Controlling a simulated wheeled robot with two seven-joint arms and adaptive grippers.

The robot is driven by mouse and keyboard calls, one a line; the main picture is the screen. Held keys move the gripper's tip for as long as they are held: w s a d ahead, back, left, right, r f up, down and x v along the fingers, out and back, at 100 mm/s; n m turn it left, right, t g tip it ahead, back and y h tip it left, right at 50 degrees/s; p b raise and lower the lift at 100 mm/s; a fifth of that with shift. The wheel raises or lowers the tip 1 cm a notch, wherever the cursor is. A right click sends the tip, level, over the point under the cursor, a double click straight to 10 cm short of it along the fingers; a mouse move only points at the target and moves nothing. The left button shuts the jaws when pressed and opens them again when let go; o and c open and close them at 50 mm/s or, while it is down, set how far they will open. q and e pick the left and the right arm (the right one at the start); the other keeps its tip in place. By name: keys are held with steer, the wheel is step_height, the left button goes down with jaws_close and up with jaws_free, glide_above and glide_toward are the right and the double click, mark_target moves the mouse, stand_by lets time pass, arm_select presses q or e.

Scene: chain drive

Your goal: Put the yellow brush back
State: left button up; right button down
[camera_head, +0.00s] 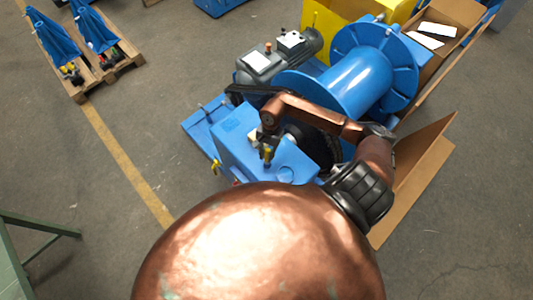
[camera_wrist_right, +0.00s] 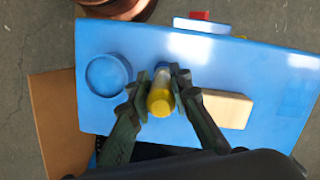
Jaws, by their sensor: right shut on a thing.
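The yellow brush (camera_wrist_right: 160,96) is between the fingers of my right gripper (camera_wrist_right: 156,92) in the right wrist view, over the blue housing top (camera_wrist_right: 200,60). Its yellow end faces the camera and a blue and pale part shows beyond it. In the head view my right gripper (camera_head: 267,150) and the yellow brush (camera_head: 267,153) are small, above the same housing (camera_head: 238,140). I cannot tell whether the brush touches the surface. My left gripper is not in view.
A round blue ring (camera_wrist_right: 108,76) and a pale wooden block (camera_wrist_right: 228,108) lie on the housing on either side of the brush. A large blue drum (camera_head: 360,75) and grey motor (camera_head: 265,62) stand behind. A cardboard sheet (camera_head: 415,175) is at right.

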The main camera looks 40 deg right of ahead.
steer(key=shift+f+b, duration=0.25)
steer(key=shift+b, duration=0.05)
steer(key=c, duration=1.8)
jaws_free()
steer(key=shift+r, duration=0.1)
steer(key=shift+o, duration=0.2)
steer(key=shift+r, duration=0.1)
steer(key=shift+w+r, duration=0.1)
steer(key=shift+r, duration=0.15)
steer(key=r+b, duration=0.1)
steer(key=r, duration=0.2)
steer(key=d+r+b, duration=0.1)
steer(key=r, duration=0.2)
steer(key=r+b, duration=0.1)
steer(key=r, duration=0.3)
steer(key=shift+w+d+r, duration=0.1)
steer(key=shift+w+d, duration=0.3)
steer(key=shift+r, duration=0.6)
